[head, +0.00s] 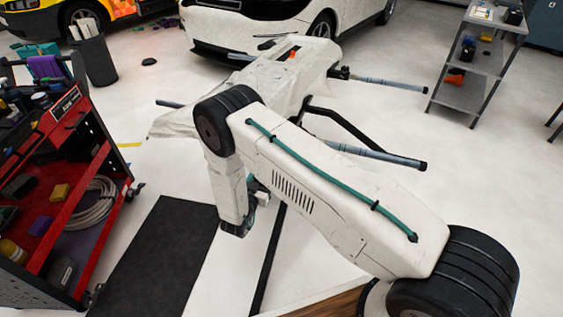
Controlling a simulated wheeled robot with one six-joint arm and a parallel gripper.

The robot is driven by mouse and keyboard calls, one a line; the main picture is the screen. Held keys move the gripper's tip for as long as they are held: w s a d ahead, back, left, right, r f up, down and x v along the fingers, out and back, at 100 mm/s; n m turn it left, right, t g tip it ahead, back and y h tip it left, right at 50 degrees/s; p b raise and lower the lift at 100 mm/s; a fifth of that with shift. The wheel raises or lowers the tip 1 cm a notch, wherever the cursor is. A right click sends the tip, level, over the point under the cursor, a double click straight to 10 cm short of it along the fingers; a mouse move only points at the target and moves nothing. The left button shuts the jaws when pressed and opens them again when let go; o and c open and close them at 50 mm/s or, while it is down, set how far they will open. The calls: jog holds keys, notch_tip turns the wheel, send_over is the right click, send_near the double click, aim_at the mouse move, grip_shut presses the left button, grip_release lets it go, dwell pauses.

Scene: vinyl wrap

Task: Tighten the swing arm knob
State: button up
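A work stand (285,75) draped in white sheeting stands in the middle of the head view. Rods with grey sleeves and black ends, such as the upper right rod (385,82) and the lower right rod (385,156), reach out from it. A dark joint (340,73) sits where the upper right rod meets the stand. I cannot tell which part is the swing arm knob. My arm crosses the foreground, bends at its elbow and hangs down. My gripper (262,196) is small and partly hidden by my forearm near the stand's base. Its fingers cannot be made out.
A red tool cart (75,125) with coiled cable stands at the left. A black mat (160,262) lies on the floor beside it. A white car (260,25) is behind the stand. A grey shelf cart (475,65) stands back right.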

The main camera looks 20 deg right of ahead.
jog(key=x, duration=0.8)
jog(key=c, duration=1)
